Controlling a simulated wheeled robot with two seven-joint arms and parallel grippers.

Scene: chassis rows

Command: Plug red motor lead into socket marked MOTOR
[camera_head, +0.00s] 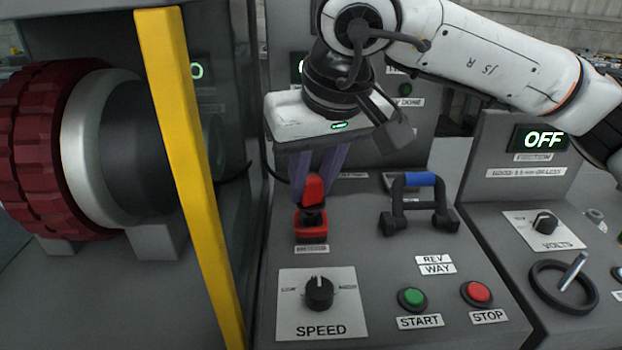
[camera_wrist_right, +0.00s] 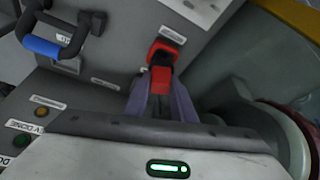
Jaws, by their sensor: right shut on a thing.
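My right gripper (camera_head: 315,185) is shut on a red plug (camera_head: 313,187), the red motor lead's end, as far as I can tell. The fingers point down and grip its sides. Directly below is a red socket (camera_head: 312,236) with a dark opening, set on the grey console. The label under the socket is too small to read surely. The wrist view shows the red plug (camera_wrist_right: 160,80) between the fingers, lined up with the red socket (camera_wrist_right: 160,52). The two look touching or very close; I cannot tell how deep the plug sits. My left gripper is not in view.
A black handle with a blue grip (camera_head: 420,180) stands right of the socket. A SPEED knob (camera_head: 319,292), a green START button (camera_head: 412,298) and a red STOP button (camera_head: 477,292) lie nearer. A yellow post (camera_head: 190,170) and a red-rimmed wheel (camera_head: 40,150) are left.

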